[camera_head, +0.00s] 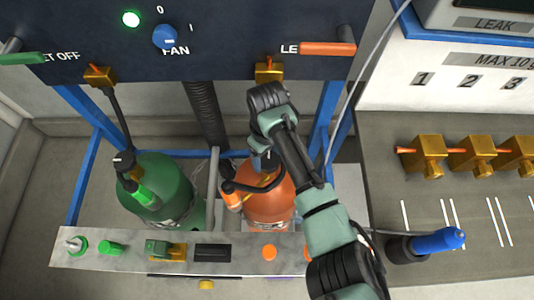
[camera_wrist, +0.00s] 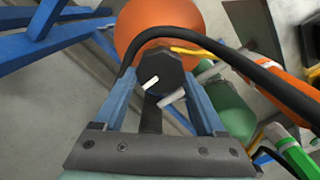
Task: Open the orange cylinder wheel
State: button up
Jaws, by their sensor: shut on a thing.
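The orange cylinder (camera_head: 268,208) stands upright behind the grey panel, to the right of the green cylinder. In the wrist view, the orange cylinder (camera_wrist: 172,18) fills the top middle. Its dark, many-sided wheel (camera_wrist: 160,66) sits between the two blue fingers of my gripper (camera_wrist: 160,82). The fingers are shut on the wheel from both sides. In the head view, my gripper (camera_head: 262,160) is over the top of the orange cylinder, and my wrist and the gripper hide the wheel.
A black hose (camera_wrist: 235,62) curves across the wrist view close to the right finger. The green cylinder (camera_head: 158,190) stands left. Blue frame bars (camera_head: 328,112) flank the cylinders. A grey panel (camera_head: 226,240) with knobs lies in front. A blue-handled tool (camera_head: 436,242) rests right.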

jog(key=shift+c, duration=1.2)
jog(key=n+p, duration=0.1)
jog(key=n, duration=0.3)
jog(key=shift+s+a+r+p, duration=0.1)
jog(key=shift+p, duration=0.3)
jog(key=n+p, duration=0.1)
jog(key=n, duration=0.3)
jog(key=shift+s+n+p, duration=0.1)
jog(key=shift+n+p, duration=0.2)
jog(key=n+p, duration=0.1)
jog(key=n, duration=0.3)
jog(key=shift+s, duration=0.1)
jog(key=shift+s+n+p, duration=0.15)
jog(key=shift+n+p, duration=0.5)
jog(key=shift+n, duration=2.05)
jog(key=o, duration=1.3)
